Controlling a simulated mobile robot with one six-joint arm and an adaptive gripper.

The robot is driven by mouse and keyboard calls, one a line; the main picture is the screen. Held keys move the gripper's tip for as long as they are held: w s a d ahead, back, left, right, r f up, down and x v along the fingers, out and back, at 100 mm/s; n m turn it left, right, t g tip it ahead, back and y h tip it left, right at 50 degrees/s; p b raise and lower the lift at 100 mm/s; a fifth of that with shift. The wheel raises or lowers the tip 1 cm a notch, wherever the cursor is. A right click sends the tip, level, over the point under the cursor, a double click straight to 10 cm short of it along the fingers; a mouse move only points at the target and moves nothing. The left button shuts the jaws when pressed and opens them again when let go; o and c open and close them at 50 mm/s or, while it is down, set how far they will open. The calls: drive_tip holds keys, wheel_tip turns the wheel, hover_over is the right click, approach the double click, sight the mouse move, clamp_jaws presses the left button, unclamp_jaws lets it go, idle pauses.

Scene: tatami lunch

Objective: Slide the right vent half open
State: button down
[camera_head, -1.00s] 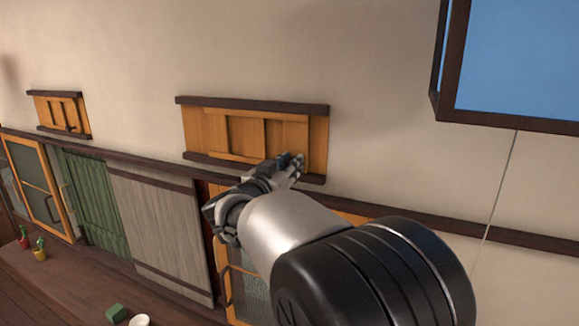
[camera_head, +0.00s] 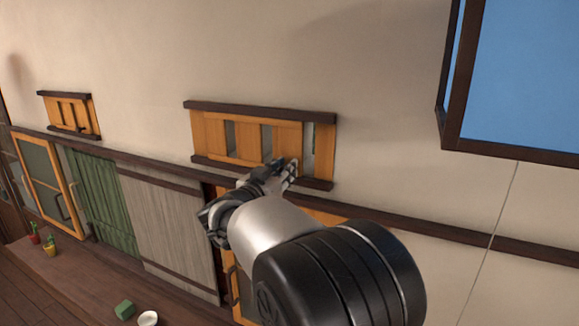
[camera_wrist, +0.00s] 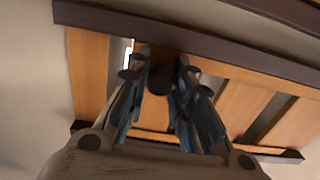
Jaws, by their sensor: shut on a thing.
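The right vent (camera_head: 248,138) is an orange slatted wooden panel between dark rails, high on the wall in the head view. Grey gaps show between its slats, and it also shows in the wrist view (camera_wrist: 87,75). My gripper (camera_head: 287,168) is at the lower right part of the vent. In the wrist view my gripper (camera_wrist: 160,85) is shut on a dark round knob (camera_wrist: 160,78) on the vent's sliding panel. The fingers hide part of the knob and the slats behind.
A smaller left vent (camera_head: 70,115) is on the wall at the far left. A dark-framed blue window box (camera_head: 520,75) juts out at the upper right. Below are a green sliding door (camera_head: 100,200), a grey panel (camera_head: 165,230) and a wooden ledge with a green block (camera_head: 125,309) and white bowl (camera_head: 148,318).

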drive_tip(key=shift+d, duration=0.15)
drive_tip(key=c, duration=1.4)
unclamp_jaws()
drive_tip(key=shift+s, duration=0.1)
drive_tip(key=v, duration=1.2)
